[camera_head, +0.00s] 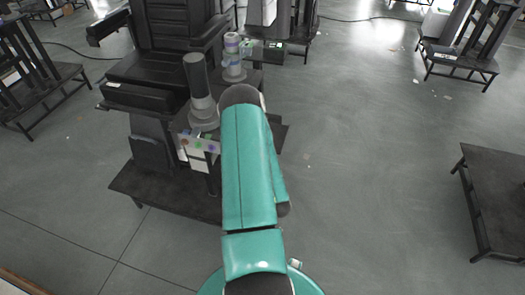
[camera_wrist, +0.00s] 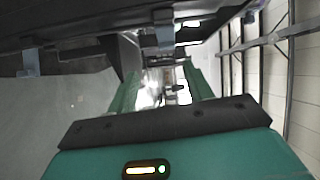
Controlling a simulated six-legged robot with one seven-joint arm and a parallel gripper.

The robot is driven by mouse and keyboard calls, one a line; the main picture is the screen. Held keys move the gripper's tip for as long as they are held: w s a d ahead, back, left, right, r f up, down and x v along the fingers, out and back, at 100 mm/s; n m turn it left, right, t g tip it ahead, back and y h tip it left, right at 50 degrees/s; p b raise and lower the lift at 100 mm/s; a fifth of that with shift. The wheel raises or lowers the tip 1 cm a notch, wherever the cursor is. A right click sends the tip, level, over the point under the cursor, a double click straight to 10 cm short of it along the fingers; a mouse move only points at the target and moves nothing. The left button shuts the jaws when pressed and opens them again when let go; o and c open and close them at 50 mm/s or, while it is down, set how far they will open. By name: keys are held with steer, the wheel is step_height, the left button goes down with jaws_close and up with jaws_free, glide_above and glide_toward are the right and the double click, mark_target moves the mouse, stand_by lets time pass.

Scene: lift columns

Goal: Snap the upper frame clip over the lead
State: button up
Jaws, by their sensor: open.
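My gripper (camera_wrist: 161,78) shows in the wrist view as two green fingers standing apart, with nothing seen held between them. A dark frame beam crosses the top of that view, close in front of the gripper. Small grey clip-like pieces hang from it: one at the left (camera_wrist: 28,62), one near the middle (camera_wrist: 163,30) and one at the upper right (camera_wrist: 253,10). I cannot tell which is the upper frame clip, or whether it is open. I cannot make out the lead. In the head view my teal arm hides the gripper.
A black seat (camera_head: 165,50) on a dark platform (camera_head: 165,190) stands at the left in the head view. A dark grey cylinder (camera_head: 198,85) and a banded cylinder (camera_head: 233,55) stand beside it. Another dark platform (camera_head: 497,200) is at the right. The grey floor between is mostly clear.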

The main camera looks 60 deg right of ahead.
steer(key=a+f+n+g, duration=0.3)
steer(key=f+n+g, duration=0.35)
steer(key=n, duration=1.15)
steer(key=w+r+n+h, duration=0.4)
steer(key=r+n, duration=0.3)
steer(key=n, duration=0.5)
steer(key=shift+n+t, duration=0.3)
steer(key=shift+t, duration=0.05)
steer(key=x, duration=1.3)
steer(key=shift+s, duration=0.15)
